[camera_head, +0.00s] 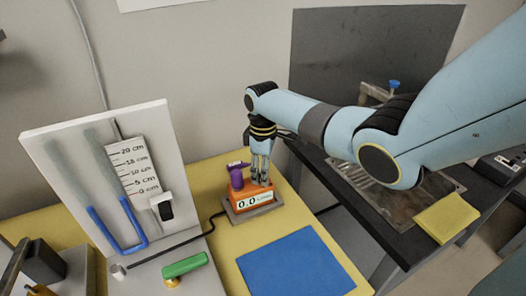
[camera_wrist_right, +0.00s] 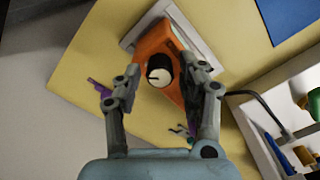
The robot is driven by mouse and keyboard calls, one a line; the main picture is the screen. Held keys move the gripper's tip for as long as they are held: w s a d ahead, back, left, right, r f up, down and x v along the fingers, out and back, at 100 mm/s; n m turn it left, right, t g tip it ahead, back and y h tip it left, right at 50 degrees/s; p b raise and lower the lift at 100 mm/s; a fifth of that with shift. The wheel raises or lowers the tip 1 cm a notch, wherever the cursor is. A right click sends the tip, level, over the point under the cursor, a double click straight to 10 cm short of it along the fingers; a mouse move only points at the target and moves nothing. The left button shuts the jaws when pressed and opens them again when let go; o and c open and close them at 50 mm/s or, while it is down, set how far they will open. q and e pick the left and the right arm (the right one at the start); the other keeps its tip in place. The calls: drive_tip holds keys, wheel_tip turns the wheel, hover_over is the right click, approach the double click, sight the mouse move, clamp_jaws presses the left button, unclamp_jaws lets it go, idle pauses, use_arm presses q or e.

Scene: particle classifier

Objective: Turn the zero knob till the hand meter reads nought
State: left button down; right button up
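The hand meter (camera_head: 247,198) is an orange block on a grey plate, and its display reads 0.0. The zero knob (camera_wrist_right: 159,72), black and white, shows on the orange meter (camera_wrist_right: 155,45) in the right wrist view. My right gripper (camera_head: 260,180) points down at the top of the meter, hiding the knob in the head view. In the wrist view the right gripper's fingers (camera_wrist_right: 161,75) are apart, one on each side of the knob, with small gaps visible; contact is unclear. My left gripper is not in view.
A purple part (camera_head: 237,175) stands at the meter's left. A white manometer board (camera_head: 110,165) with a blue U-tube stands further left. A green handle (camera_head: 184,265) lies in front. A flat blue mat (camera_head: 297,265) covers the yellow table at the front right.

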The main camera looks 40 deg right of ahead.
drive_tip(key=shift+o, duration=0.3)
wheel_tip(320, 180, up, 12)
idle(0.4)
